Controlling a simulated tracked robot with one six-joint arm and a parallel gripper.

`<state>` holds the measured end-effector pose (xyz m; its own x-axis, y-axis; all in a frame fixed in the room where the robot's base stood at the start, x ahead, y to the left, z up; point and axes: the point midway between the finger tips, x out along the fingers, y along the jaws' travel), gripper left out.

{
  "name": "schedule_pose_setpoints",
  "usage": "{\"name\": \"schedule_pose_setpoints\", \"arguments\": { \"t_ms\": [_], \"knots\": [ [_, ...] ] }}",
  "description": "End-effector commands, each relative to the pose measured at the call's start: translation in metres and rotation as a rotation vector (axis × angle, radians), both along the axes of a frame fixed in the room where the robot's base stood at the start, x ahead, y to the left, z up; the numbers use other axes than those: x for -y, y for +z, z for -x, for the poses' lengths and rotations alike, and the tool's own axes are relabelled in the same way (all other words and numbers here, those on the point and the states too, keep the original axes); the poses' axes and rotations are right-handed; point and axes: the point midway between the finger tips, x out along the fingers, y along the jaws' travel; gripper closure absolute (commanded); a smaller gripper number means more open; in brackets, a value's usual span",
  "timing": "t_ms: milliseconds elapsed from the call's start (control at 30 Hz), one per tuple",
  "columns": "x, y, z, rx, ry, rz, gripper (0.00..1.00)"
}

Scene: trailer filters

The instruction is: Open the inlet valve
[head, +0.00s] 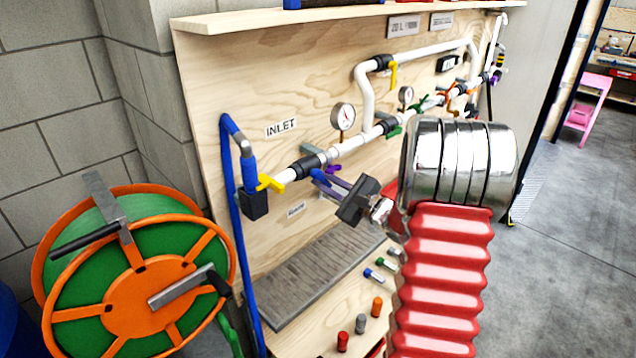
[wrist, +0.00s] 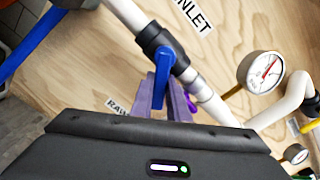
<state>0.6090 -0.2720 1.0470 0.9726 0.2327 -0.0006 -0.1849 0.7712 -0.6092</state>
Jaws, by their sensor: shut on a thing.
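The white inlet pipe (head: 290,174) runs beside the INLET label (head: 281,127) on the plywood board. Its black valve body (head: 309,162) has a blue lever (head: 319,177). In the wrist view, the valve body (wrist: 154,38) and blue lever (wrist: 163,78) are close, with the lever pointing down at an angle to the pipe. My gripper (head: 326,181) reaches in from the right, its purple-grey fingers (wrist: 162,92) at the lever and shut on it. The exact finger contact is partly hidden. A yellow handle (head: 268,182) is on the pipe farther left.
A purple handle (head: 331,169) is close beside my fingers. A pressure gauge (head: 343,117) stands above the pipe to the right. A blue hose (head: 231,195) hangs at left, near an orange and green reel (head: 137,290). Small coloured pieces (head: 360,323) stand on the lower shelf.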

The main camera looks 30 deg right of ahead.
Motion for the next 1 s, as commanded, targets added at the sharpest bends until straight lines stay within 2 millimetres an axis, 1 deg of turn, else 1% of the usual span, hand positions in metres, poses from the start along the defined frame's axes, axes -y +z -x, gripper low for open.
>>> {"name": "schedule_pose_setpoints", "arguments": {
  "t_ms": [33,433,467,700,1000],
  "knots": [
    [0.0018,0.0024,-0.0012,0.005,-0.002,0.005,1.0],
    [0.003,0.003,-0.0003,0.007,-0.002,0.007,1.0],
    [0.003,0.003,-0.0003,0.007,-0.002,0.007,0.83],
    [0.0034,0.0022,0.0005,0.006,-0.002,0.007,0.66],
    [0.0052,0.0017,0.0016,0.005,-0.006,0.006,0.66]
  ]
}}
